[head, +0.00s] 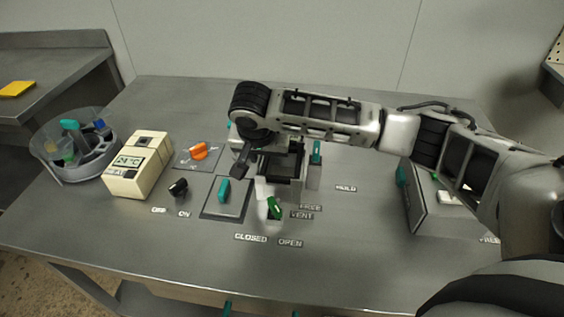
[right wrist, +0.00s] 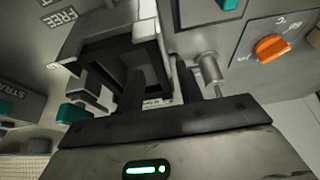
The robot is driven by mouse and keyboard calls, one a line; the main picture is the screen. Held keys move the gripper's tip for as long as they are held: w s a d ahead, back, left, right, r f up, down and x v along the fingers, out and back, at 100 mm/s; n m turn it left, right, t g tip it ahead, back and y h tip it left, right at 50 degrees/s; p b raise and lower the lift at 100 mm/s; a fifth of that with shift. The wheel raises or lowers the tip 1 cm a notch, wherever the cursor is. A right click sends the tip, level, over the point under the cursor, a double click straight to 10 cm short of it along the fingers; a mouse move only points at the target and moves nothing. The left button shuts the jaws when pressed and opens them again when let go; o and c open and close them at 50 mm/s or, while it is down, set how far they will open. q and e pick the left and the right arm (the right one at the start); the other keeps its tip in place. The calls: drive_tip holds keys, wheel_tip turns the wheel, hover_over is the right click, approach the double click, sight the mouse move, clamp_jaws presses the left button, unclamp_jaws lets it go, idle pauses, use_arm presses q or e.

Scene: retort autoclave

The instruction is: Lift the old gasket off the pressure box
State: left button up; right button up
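The pressure box (head: 298,185) stands near the middle of the grey bench, partly hidden under my right forearm. A dark square rim that looks like the old gasket (right wrist: 122,44) lines its open mouth. The box wall (right wrist: 68,50) is light grey in the right wrist view. My right gripper (right wrist: 162,80) is at the box mouth, its two dark fingers apart on either side of the near rim. No clear contact with the gasket shows. In the head view this gripper (head: 247,160) is mostly hidden by its own wrist. My left gripper is not in view.
A cream display unit (head: 137,166) and a round sorting bin (head: 82,170) are at left.

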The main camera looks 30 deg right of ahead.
clamp_jaws()
idle(0.3)
